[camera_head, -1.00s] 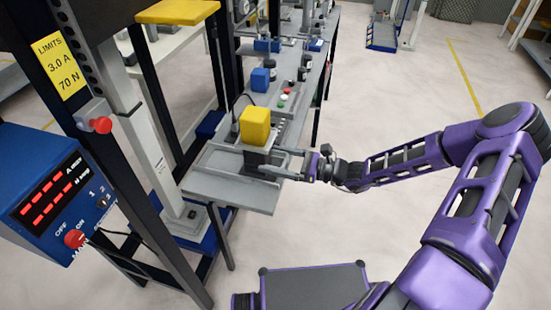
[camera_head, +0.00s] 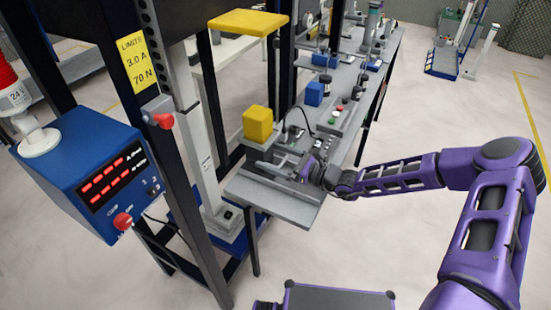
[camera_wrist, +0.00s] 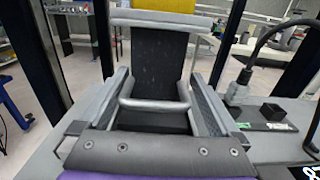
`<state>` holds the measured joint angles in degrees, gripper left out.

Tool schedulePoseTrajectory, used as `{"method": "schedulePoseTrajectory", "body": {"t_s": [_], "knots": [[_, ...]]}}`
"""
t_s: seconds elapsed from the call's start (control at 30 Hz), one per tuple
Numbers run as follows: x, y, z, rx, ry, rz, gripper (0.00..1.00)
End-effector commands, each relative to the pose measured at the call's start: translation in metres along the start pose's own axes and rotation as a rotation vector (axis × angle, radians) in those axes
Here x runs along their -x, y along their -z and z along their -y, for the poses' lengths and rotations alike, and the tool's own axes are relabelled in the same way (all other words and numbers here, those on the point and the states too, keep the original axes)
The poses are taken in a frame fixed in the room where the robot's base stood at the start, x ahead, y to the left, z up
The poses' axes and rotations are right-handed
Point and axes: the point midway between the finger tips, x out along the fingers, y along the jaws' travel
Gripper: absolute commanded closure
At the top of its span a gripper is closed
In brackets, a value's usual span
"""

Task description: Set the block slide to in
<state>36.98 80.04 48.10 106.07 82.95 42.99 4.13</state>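The block slide carries a yellow block (camera_head: 257,124) at the left side of the grey bench top, below a fixed yellow plate. In the wrist view, a strip of yellow (camera_wrist: 160,4) shows at the top edge, above a dark upright face (camera_wrist: 160,57). A light grey U-shaped handle (camera_wrist: 155,104) stands in front of that face. My gripper (camera_head: 268,159) is at the bench-side of the block. In the wrist view its fingers (camera_wrist: 160,98) are spread, one on each side of the handle. Whether they touch it is unclear.
A blue supply box (camera_head: 85,165) with red digits stands at the left, beside a dark post. The yellow plate (camera_head: 248,22) overhangs behind the block. Red and green buttons (camera_head: 338,110) and a blue block (camera_head: 314,94) stand farther along the bench.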

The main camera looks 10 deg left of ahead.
Motion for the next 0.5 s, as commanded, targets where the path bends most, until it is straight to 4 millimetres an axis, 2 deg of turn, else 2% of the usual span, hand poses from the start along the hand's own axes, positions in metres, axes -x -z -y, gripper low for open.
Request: {"method": "schedulePoseTrajectory", "body": {"t_s": [0.27, 0.37, 0.5], "knots": [[0.003, 0.000, -0.001, -0.001, -0.002, 0.000, 0.00], [0.012, 0.001, -0.001, -0.001, -0.001, 0.000, 0.00], [0.038, 0.000, 0.000, -0.001, 0.001, -0.002, 0.00]]}}
